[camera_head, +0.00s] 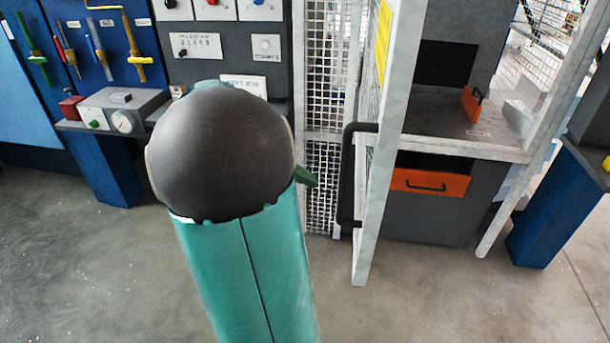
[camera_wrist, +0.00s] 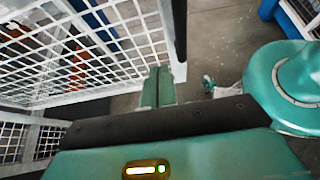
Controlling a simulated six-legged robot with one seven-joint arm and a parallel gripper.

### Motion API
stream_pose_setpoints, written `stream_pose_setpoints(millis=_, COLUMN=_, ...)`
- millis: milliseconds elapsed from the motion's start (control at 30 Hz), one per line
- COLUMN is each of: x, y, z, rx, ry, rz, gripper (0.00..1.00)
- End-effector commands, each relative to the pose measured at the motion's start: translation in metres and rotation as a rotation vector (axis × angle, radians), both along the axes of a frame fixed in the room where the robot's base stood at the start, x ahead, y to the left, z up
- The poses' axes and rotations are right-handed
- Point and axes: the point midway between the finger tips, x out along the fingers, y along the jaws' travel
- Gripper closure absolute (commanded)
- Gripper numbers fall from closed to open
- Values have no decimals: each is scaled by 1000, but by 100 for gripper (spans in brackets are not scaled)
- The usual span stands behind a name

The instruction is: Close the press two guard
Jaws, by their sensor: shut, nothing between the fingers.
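The press guard (camera_head: 388,130) is a pale metal frame with mesh. It stands open, swung outward and seen nearly edge-on in the head view, with a yellow label on it. A black bar handle (camera_head: 346,180) is on its left side. In the wrist view the guard's mesh panel (camera_wrist: 178,73) fills the upper left, and the dark handle (camera_wrist: 180,30) rises at its edge. My gripper (camera_wrist: 158,74) is shut and empty, its green fingers together close to the panel's edge. In the head view my arm hides most of it; a small green tip (camera_head: 305,177) shows left of the handle.
The press opening (camera_head: 440,115) is uncovered, with an orange handled piece (camera_head: 472,103) inside. An orange drawer front (camera_head: 430,183) is below. A control panel (camera_head: 230,50) and tool board (camera_head: 100,40) stand at left. A blue post (camera_head: 545,210) is at right. The front floor is open.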

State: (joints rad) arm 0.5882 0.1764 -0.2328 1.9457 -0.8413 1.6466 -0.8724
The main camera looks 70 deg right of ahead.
Motion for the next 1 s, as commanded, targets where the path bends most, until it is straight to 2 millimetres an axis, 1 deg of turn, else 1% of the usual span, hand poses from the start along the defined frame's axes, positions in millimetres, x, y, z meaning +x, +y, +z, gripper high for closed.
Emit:
stream_pose_setpoints(millis=33, x=-10, y=-2, z=-5, rx=0, ry=1, rz=-3, gripper=100)
stream_pose_setpoints(millis=333, x=-58, y=-15, z=-35, rx=2, ry=0, rz=0, gripper=100)
stream_pose_setpoints(millis=533, x=-86, y=-23, z=-35, rx=-1, ry=-2, rz=1, gripper=100)
stream_pose_setpoints(millis=700, x=-95, y=-26, z=-35, rx=-1, ry=-3, rz=3, gripper=100)
stream_pose_setpoints(millis=1000, x=-95, y=-26, z=-35, rx=-1, ry=-3, rz=5, gripper=100)
